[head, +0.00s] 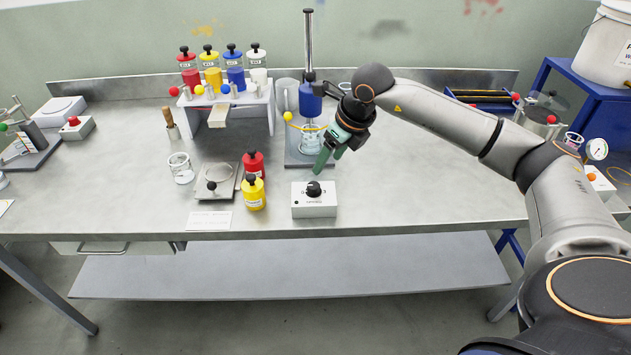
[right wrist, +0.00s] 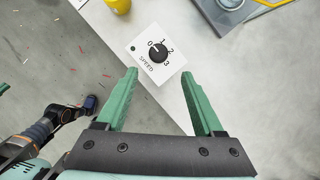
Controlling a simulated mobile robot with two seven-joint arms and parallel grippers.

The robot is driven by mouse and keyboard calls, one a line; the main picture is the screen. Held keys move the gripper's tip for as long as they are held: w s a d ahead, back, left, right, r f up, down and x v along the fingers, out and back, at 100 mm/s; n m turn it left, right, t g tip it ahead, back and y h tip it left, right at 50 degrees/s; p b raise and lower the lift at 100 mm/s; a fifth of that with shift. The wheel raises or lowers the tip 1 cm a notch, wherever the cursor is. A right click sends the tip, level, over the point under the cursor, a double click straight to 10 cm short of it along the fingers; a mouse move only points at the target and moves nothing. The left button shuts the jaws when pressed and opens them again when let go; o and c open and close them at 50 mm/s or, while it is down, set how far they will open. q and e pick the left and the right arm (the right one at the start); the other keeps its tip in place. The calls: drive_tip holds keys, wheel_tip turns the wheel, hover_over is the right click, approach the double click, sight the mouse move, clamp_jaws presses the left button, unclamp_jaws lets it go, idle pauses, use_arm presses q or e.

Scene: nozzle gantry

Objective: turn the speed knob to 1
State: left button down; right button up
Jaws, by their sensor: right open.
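The speed box (head: 314,206) is a small white box near the front edge of the table, with a black round knob (head: 314,189) on top. In the right wrist view the knob (right wrist: 158,53) sits among the marks 0, 1, 2 and 3, with SPEED printed beside it. Its pale pointer mark seems to face the 0, but it is small. My right gripper (head: 328,160) is open and empty, above and behind the box. In the right wrist view its green fingers (right wrist: 160,74) point towards the box, with the knob beyond the gap between their tips.
Red (head: 253,162) and yellow (head: 254,193) bottles and a small scale (head: 217,182) stand left of the box. A stand with a blue motor (head: 310,100) and a beaker rises behind my gripper. The table right of the box is clear.

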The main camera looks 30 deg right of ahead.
sight(314, 185)
drive_tip(key=p+x, duration=0.1)
drive_tip(key=x, duration=0.9)
drive_tip(key=shift+w+a+f, duration=0.1)
drive_tip(key=shift+w+f, duration=0.1)
drive_tip(key=shift+f, duration=0.15)
clamp_jaws()
